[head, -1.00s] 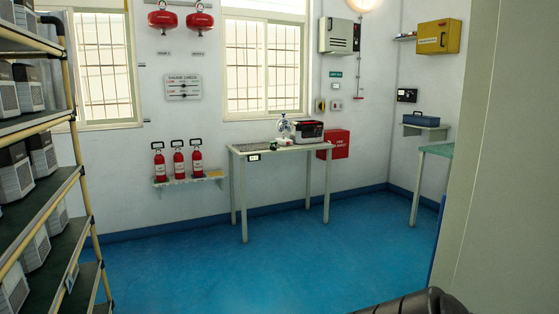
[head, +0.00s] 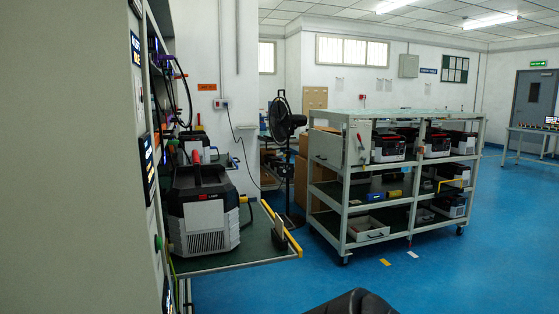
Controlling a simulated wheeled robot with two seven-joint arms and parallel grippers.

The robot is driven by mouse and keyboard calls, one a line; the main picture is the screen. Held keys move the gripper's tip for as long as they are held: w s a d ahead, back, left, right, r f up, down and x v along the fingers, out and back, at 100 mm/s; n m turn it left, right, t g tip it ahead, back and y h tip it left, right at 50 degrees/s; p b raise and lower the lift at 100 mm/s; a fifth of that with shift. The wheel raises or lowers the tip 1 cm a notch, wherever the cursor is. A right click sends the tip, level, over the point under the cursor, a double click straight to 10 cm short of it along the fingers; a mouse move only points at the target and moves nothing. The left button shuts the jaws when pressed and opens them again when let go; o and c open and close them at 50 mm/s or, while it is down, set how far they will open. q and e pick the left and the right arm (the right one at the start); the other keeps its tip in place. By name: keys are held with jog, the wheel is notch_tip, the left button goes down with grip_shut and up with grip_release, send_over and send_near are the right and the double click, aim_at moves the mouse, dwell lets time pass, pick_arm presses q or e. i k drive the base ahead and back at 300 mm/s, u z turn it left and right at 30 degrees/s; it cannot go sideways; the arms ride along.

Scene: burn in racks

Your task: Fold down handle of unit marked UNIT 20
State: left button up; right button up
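No label reading UNIT 20 can be made out in the head view. A black and light-grey boxy unit (head: 205,215) stands on a pulled-out green shelf (head: 255,246) at the left. A black bracket-like part stands up on its top and may be its handle; I cannot tell for sure. Smaller units (head: 389,147) sit on the white wheeled rack at the centre right. A dark rounded part of my own body shows at the bottom edge. Neither of my grippers is in view.
A grey-green panel (head: 65,160) fills the left side. The white wheeled rack (head: 345,200) stands at centre right, with a black fan (head: 283,125) and cardboard boxes behind it. Blue floor (head: 470,265) is open in front and to the right. A door (head: 535,100) is at the far right.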

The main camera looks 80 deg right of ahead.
aim_at(196, 159)
jog(key=z, duration=1.95)
jog(key=i, duration=0.15)
